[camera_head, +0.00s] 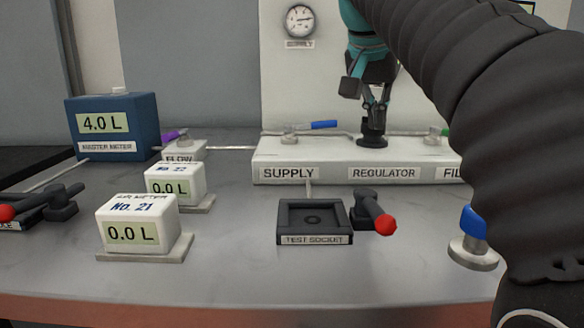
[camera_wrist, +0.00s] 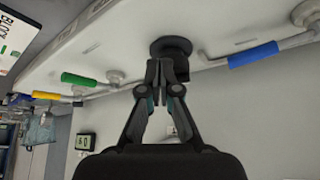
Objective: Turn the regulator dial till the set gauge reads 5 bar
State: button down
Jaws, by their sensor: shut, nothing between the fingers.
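The regulator dial (camera_head: 371,141) is a dark round knob on the white block above the REGULATOR label (camera_head: 384,173). It also shows in the wrist view (camera_wrist: 171,45), at the fingertips. My gripper (camera_head: 376,122) points down right over the dial. Its fingers (camera_wrist: 165,66) are shut with nothing between them; whether the tips touch the dial I cannot tell. A round gauge labelled SUPPLY (camera_head: 300,20) hangs on the back panel. I cannot make out a set gauge; my arm covers part of that panel.
A blue-handled valve (camera_head: 323,125) stands left of the dial, a green-handled one (camera_wrist: 80,80) on its other side. The test socket (camera_head: 313,221) with a red-knobbed lever (camera_head: 384,225) is in front. Meters (camera_head: 138,226) stand at left.

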jog(key=shift+w+p, duration=0.3)
jog(key=shift+w, duration=0.15)
dwell(0.5)
jog(key=shift+w+a+p, duration=0.1)
jog(key=shift+a+p, duration=0.3)
jog(key=shift+p, duration=0.3)
jog(key=shift+w+a+p, duration=0.45)
jog(key=shift+a+p, duration=0.05)
jog(key=shift+p, duration=0.55)
dwell(0.4)
jog(key=shift+s+a, duration=0.1)
jog(key=shift+s, duration=0.05)
jog(key=shift+s+a, duration=0.15)
jog(key=shift+a, duration=0.05)
notch_tip(320, 180, up, 6)
jog(key=shift+p, duration=0.3)
dwell(0.4)
